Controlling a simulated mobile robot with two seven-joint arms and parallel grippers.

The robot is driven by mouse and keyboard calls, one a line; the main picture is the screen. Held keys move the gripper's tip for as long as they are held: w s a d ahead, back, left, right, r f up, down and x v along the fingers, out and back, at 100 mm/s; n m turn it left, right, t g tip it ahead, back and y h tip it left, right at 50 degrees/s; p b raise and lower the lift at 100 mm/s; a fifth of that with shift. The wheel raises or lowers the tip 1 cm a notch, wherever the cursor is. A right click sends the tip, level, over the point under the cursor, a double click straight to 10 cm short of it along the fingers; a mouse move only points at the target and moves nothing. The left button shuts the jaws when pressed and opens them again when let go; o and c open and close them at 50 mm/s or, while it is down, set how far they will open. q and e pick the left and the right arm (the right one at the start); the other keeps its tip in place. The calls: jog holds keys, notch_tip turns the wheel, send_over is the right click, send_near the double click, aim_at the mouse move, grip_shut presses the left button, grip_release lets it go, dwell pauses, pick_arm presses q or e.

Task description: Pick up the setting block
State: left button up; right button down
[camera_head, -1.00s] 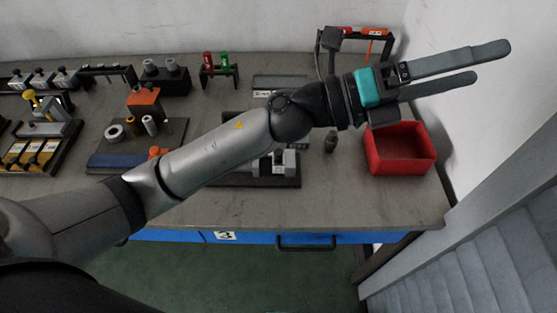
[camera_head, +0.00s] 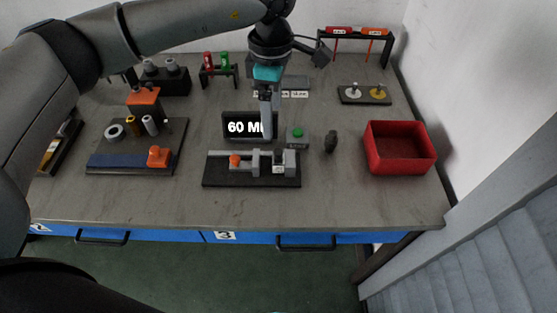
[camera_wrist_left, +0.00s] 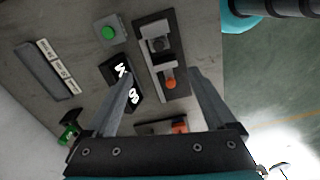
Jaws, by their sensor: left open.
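No part is clearly marked as the setting block. A grey rack or tray with small white labels (camera_head: 296,82), possibly holding the setting blocks, lies at the table's back middle, partly behind my left gripper. It shows in the left wrist view as a long dark strip with several labels (camera_wrist_left: 45,72). My left gripper (camera_head: 268,130) points down over the table, in front of that rack and beside the "60 MM" display (camera_head: 234,126). In the left wrist view my left gripper (camera_wrist_left: 161,76) is open, with nothing between its fingers. My right gripper is not in view.
A black-based grey clamp fixture with an orange knob (camera_head: 235,160) stands in front of the display. A green-button box (camera_head: 297,138), a small dark part (camera_head: 331,142) and a red bin (camera_head: 400,168) are to the right. The table's front strip is clear.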

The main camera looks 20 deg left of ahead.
aim_at(278, 152)
pick_arm(q)
notch_tip(278, 152, down, 9)
jog(key=shift+d+r+b, duration=0.1)
jog(key=shift+r+b, duration=0.05)
jog(key=shift+b, duration=0.15)
jog(key=shift+w+d+f, duration=0.1)
jog(key=shift+d+f, duration=0.1)
jog(key=shift+f, duration=1.15)
jog(key=shift+d+f, duration=0.2)
jog(key=shift+f, duration=1.1)
jog(key=shift+c, duration=0.2)
grip_shut()
